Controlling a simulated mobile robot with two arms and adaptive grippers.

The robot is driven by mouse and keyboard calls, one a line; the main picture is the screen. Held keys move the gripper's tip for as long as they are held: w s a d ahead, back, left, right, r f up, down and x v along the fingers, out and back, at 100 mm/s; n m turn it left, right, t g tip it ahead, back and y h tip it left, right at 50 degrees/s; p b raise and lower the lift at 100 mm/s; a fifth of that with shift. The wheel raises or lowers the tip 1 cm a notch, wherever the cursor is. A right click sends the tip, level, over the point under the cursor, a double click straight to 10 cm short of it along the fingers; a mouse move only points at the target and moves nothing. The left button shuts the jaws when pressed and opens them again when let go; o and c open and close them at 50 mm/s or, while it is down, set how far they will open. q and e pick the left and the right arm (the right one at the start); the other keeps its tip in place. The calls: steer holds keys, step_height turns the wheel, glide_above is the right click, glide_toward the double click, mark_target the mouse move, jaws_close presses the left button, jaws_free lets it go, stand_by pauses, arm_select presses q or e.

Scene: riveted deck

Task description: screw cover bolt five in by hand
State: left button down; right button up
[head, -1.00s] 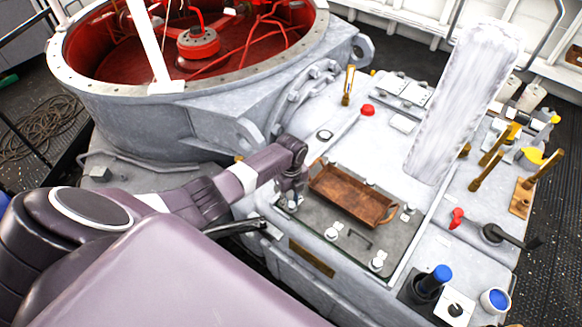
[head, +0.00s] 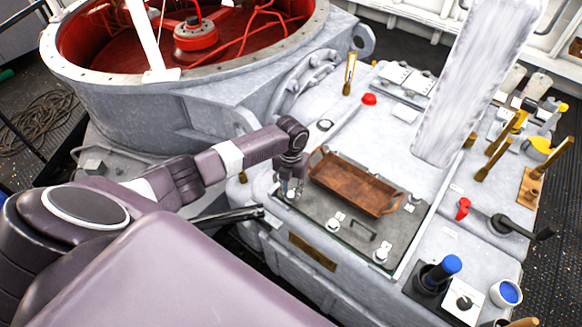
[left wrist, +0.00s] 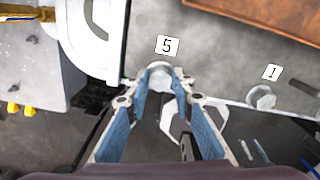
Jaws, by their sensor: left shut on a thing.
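The dark grey cover plate (head: 310,207) lies on the pale grey housing. My left gripper (head: 289,190) points down at the plate's left corner. In the left wrist view its blue-padded fingers (left wrist: 160,82) are closed around the pale head of cover bolt five (left wrist: 160,67), beside a white label marked 5 (left wrist: 167,46). The bolt's shank is hidden, so I cannot tell how deep it sits. Bolt one (left wrist: 262,97) stands to the right by its label 1 (left wrist: 272,73). Other cover bolts (head: 333,224) sit along the plate's edges. My right gripper is not in view.
A brown wooden tray (head: 352,187) rests on the plate, close to my left gripper. A dark handle (head: 362,231) lies in front of it. A tall pale slab (head: 475,85) rises behind. A blue-topped tool (head: 440,270) and white cup (head: 505,293) stand front right.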

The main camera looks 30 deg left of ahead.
arm_select(q)
steer(key=shift+w+a+r+m+b, duration=0.15)
steer(key=shift+w+m+b, duration=0.15)
steer(key=shift+m, duration=0.2)
steer(key=m+b, duration=0.4)
steer(key=b, duration=0.4)
steer(key=shift+m, duration=0.3)
steer(key=shift+s+r+m+b, duration=0.1)
steer(key=shift+m+b, duration=0.2)
steer(key=shift+b, duration=0.35)
steer(key=c, duration=1.9)
jaws_free()
steer(key=shift+c, duration=0.2)
steer(key=shift+o, duration=1.3)
steer(key=shift+s, duration=0.15)
steer(key=shift+d, duration=0.2)
